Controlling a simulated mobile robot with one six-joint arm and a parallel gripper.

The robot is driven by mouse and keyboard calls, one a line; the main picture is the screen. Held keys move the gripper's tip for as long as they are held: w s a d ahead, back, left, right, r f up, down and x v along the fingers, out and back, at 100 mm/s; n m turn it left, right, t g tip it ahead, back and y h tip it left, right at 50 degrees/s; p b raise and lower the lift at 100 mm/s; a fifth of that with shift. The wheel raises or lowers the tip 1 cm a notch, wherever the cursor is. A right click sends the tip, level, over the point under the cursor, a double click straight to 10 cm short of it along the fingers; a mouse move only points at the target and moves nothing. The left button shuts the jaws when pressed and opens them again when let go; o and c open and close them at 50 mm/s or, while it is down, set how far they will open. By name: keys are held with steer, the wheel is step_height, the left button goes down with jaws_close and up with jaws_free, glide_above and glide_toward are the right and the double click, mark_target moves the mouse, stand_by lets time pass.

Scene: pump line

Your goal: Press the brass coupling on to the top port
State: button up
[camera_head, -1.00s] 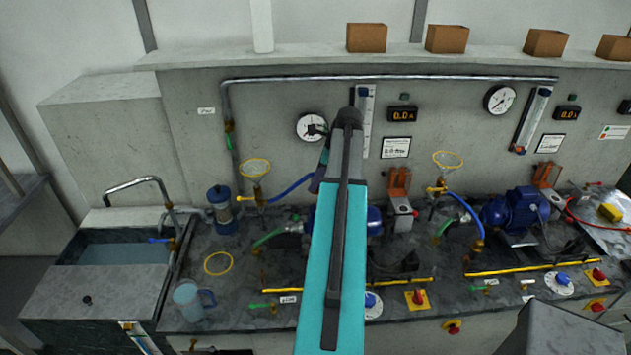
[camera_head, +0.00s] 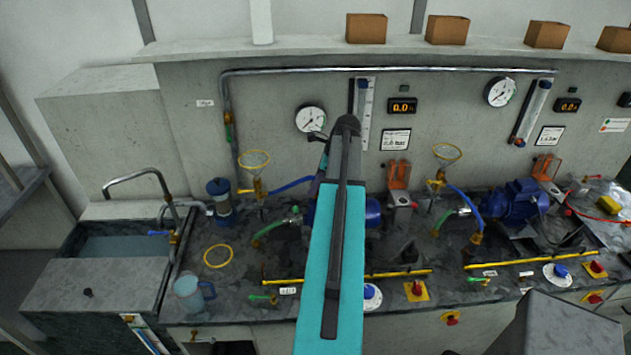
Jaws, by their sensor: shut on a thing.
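My teal arm stands upright in the middle of the head view and hides much of the left pump. Only a dark sliver of my gripper (camera_head: 318,180) shows at the arm's left edge; its jaws are shut. A blue hose (camera_head: 290,186) runs from the brass valve under the left funnel to the gripper. The brass coupling at its end is hidden behind my arm, as is the top port. The blue left pump (camera_head: 373,212) shows partly at the arm's right. I cannot tell whether coupling and port touch.
A yellow-rimmed funnel (camera_head: 254,160) stands left of my arm. The right pump (camera_head: 514,203) has its own hose. A clear jug (camera_head: 190,293), a yellow ring (camera_head: 218,256) and a sink (camera_head: 125,247) are at left. A gauge (camera_head: 310,119) hangs on the back panel.

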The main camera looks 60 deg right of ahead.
steer(key=shift+f, duration=0.75)
steer(key=shift+f, duration=0.45)
stand_by(1.8)
steer(key=o, duration=1.1)
steer(key=shift+r, duration=0.15)
steer(key=shift+v, duration=2.9)
steer(key=shift+b+v, duration=2.4)
steer(key=shift+v, duration=4.45)
